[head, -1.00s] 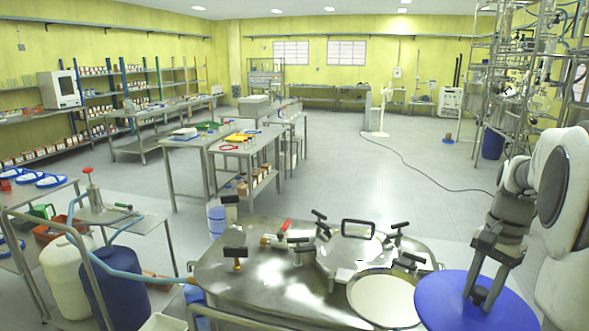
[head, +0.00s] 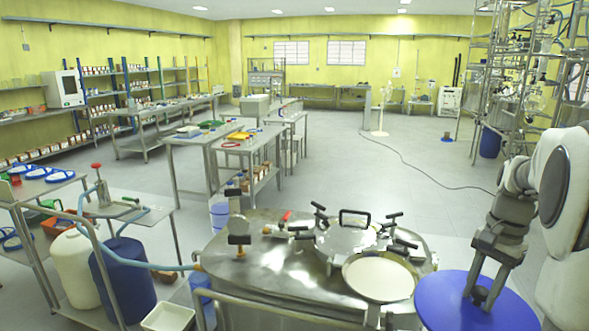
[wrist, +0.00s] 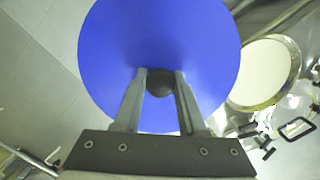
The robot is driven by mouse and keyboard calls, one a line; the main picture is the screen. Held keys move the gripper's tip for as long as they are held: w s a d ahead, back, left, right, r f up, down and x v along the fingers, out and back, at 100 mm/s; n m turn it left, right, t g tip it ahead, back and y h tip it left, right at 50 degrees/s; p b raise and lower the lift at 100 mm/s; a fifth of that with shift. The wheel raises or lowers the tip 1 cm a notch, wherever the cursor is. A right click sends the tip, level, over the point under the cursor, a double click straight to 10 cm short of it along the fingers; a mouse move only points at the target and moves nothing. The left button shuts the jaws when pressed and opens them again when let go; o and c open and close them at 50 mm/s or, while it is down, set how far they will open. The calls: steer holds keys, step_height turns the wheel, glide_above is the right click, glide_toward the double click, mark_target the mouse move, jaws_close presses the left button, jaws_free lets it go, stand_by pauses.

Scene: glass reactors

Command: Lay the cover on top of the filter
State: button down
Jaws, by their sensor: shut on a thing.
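The cover is a round blue disc (head: 450,303) with a dark knob (head: 480,294) at its middle. My gripper (head: 475,291) is shut on the knob and holds the disc at the lower right of the head view. In the wrist view the disc (wrist: 160,40) fills the upper middle, with my fingers (wrist: 160,84) on either side of the knob. The filter (head: 380,277) is a round, pale-topped opening with a metal rim, just left of the disc. In the wrist view the filter (wrist: 262,75) lies to the right of the disc, partly hidden by it.
The filter adjoins a steel vessel top (head: 270,265) with black-handled clamps and a raised handle (head: 354,217). A metal rail runs along the near side. A blue drum (head: 122,280) and white canister (head: 75,265) stand at left. Open floor lies behind.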

steer(key=w+a+f+n+h, duration=0.1)
steer(key=w+a+f+n, duration=0.1)
steer(key=a+f+n, duration=1)
steer(key=a+f, duration=0.7)
steer(key=a, duration=0.2)
steer(key=shift+a+g, duration=0.3)
steer(key=shift+g, duration=0.1)
